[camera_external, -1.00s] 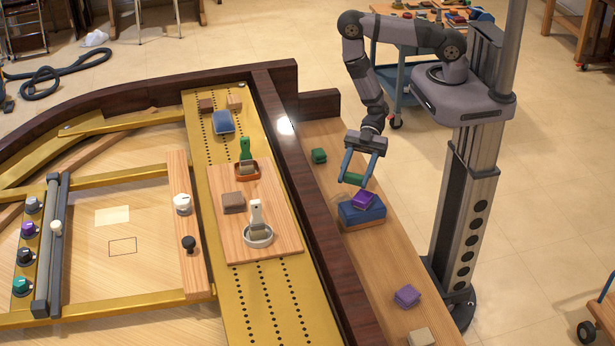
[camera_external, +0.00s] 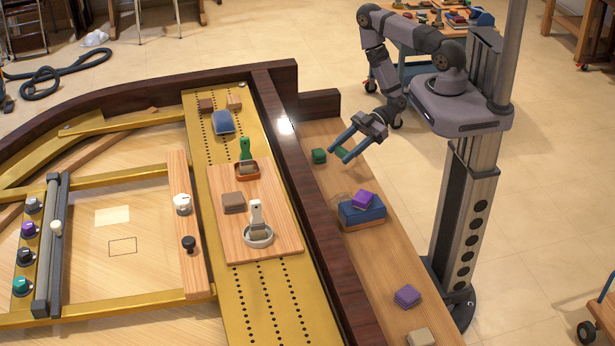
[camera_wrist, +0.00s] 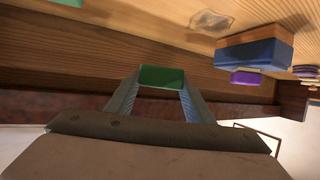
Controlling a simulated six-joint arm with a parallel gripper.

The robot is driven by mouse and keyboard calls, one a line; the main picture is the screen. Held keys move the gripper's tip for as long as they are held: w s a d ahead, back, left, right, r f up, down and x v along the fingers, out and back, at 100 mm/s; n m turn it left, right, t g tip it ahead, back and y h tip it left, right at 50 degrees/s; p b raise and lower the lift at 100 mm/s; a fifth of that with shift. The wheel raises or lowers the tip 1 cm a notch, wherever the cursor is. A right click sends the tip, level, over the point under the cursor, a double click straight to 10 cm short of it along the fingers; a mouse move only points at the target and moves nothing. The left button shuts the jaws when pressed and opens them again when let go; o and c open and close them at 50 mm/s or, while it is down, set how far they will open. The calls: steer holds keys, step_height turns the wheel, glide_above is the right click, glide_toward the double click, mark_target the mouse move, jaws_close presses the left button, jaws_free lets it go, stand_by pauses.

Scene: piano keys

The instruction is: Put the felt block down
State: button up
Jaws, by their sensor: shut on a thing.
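My gripper (camera_external: 340,153) is above the wooden side shelf, with its fingers shut on a green block. In the wrist view the green block (camera_wrist: 162,76) spans the gap between the fingertips (camera_wrist: 160,86). Which one the task calls the felt block is not clear.
The shelf (camera_external: 385,265) also bears another purple block (camera_external: 407,296) and a beige block (camera_external: 419,337) at its near end. A faint clear patch (camera_wrist: 210,20) lies near the blue block. The dark piano rim (camera_external: 310,215) runs along the shelf's left side.

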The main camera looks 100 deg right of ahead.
steer(key=b, duration=0.5)
glide_above(342, 182)
steer(key=shift+f, duration=3.05)
steer(key=shift+f+b, duration=1.65)
steer(key=shift+f, duration=0.2)
steer(key=shift+f, duration=0.15)
steer(key=o, duration=1)
